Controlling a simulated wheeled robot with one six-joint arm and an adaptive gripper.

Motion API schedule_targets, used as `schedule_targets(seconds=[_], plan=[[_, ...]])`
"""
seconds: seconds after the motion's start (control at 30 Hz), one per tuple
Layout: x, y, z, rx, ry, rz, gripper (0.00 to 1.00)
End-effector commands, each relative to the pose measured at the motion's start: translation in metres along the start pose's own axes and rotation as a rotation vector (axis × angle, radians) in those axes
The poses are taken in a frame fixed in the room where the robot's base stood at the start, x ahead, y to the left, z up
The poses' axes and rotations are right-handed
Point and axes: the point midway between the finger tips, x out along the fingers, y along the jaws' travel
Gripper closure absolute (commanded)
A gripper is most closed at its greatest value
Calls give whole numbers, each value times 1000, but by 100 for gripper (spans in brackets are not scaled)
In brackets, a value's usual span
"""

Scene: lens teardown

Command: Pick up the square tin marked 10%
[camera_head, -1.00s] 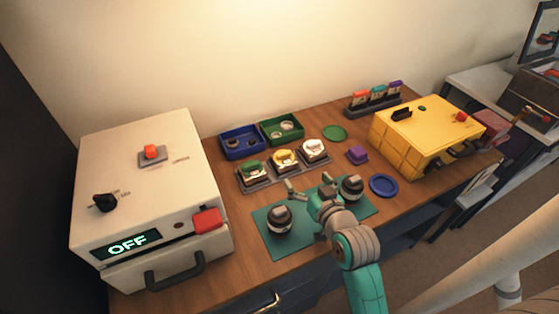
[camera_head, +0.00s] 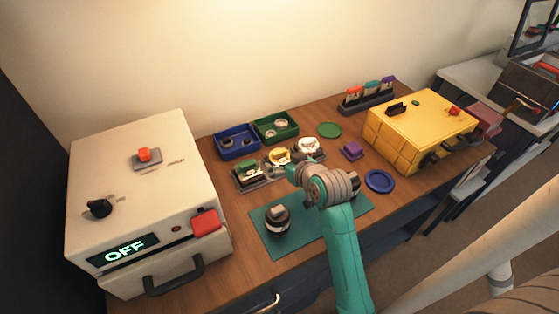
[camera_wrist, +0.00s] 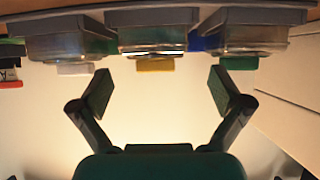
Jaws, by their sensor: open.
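Three small square containers stand in a row on grey holders: one with a green top (camera_head: 249,167), one with a yellow top (camera_head: 279,156), one with a white top (camera_head: 308,146). I cannot read a 10% mark on any of them. In the wrist view, which is upside down, they show as the white-topped (camera_wrist: 72,47), yellow-topped (camera_wrist: 152,38) and green-topped (camera_wrist: 240,45) ones. My gripper (camera_wrist: 162,88) is open and empty, apart from the row, with the yellow-topped one between its fingers' directions. In the head view my wrist hides most of the fingers.
Blue (camera_head: 237,147) and green (camera_head: 275,131) trays stand behind. A white machine (camera_head: 140,180) is left, a yellow box (camera_head: 415,130) right. A purple block (camera_head: 351,151) lies between.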

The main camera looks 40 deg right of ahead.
Motion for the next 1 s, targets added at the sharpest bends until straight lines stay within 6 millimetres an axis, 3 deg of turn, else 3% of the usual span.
schedule_targets(seconds=[0.4, 0.67, 0.73, 0.93, 1.0], plan=[[48, 6, -5, 0, 1, -1, 0], [51, 6, -5, 0, 2, 0, 0], [50, 6, -5, 0, 2, 0, 10], [50, 6, -5, 0, 1, 0, 60], [50, 6, -5, 0, 1, 0, 62]])
